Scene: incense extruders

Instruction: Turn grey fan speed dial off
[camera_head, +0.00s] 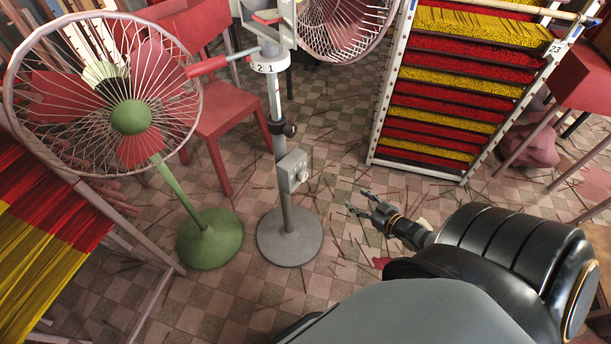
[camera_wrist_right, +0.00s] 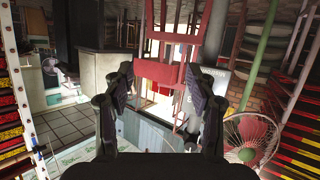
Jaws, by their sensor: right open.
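The grey fan stands in the middle of the head view on a round grey base (camera_head: 290,237). Its pole carries a small grey control box (camera_head: 291,168) with a small round knob, the speed dial (camera_head: 303,175), on its right side. The dial's setting is too small to read. My right gripper (camera_head: 360,202) is open and empty, to the right of the box and apart from it, pointing left. In the right wrist view its two fingers (camera_wrist_right: 161,82) are spread with nothing between them. I cannot make out the dial in that view. My left gripper is not in view.
A green fan (camera_head: 131,117) stands left of the grey one, with a red chair (camera_head: 228,118) behind. A rack of red and yellow incense (camera_head: 455,85) stands at the back right. Loose sticks litter the tiled floor. Space between gripper and box looks clear.

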